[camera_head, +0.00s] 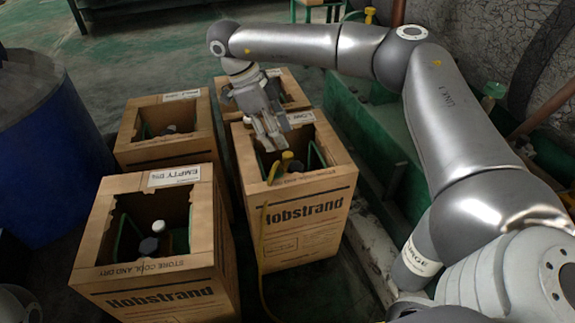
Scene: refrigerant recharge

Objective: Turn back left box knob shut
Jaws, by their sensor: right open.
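Several open-topped cardboard boxes stand on the floor in a two-by-two group. The back left box (137,158) has a dark opening with a small greyish knob or valve top (169,130) inside. It is too small to tell how far the knob is turned. My right gripper (268,140) reaches in from the right and points down over the front right box (310,208). It is open and empty, close above the yellow fitting (286,157) in that box; I cannot tell whether they touch.
The front left box (160,292) carries a white label and holds a white-capped cylinder top (158,227). The back right box (291,91) is partly hidden by my gripper. A yellow hose (261,250) runs down the front right box. A blue drum (45,140) stands at left.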

